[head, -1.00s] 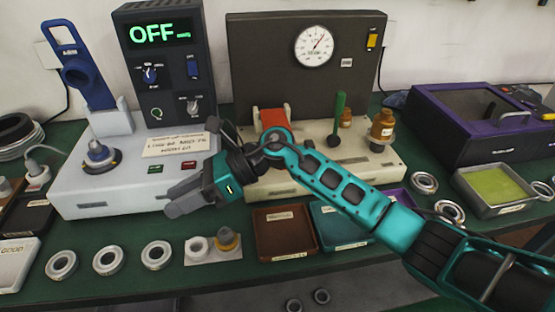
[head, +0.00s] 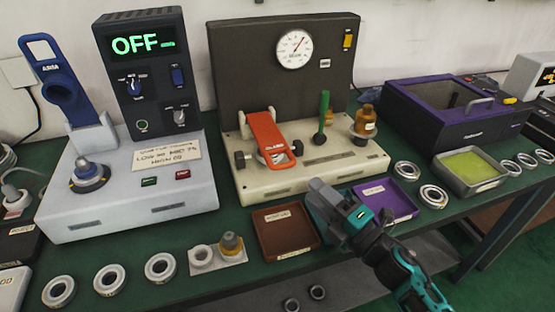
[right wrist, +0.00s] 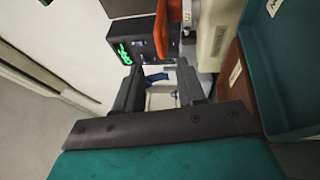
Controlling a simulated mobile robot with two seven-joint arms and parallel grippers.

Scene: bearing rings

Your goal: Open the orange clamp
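The orange clamp (head: 268,136) is on the cream base of the gauge machine (head: 300,172). The clamp's orange end also shows at the top of the right wrist view (right wrist: 166,25). My right gripper (head: 322,204) is in front of the machine, right of and below the clamp, above the small trays and apart from the clamp. In the right wrist view its fingers (right wrist: 160,88) are spread with nothing between them. My left gripper is not in view.
A green-handled lever (head: 323,115) and a brass part (head: 365,122) stand right of the clamp. A white machine (head: 130,195) reading OFF stands at left. A brown tray (head: 285,232) and a purple tray (head: 386,200) lie in front. Several loose rings lie along the green table.

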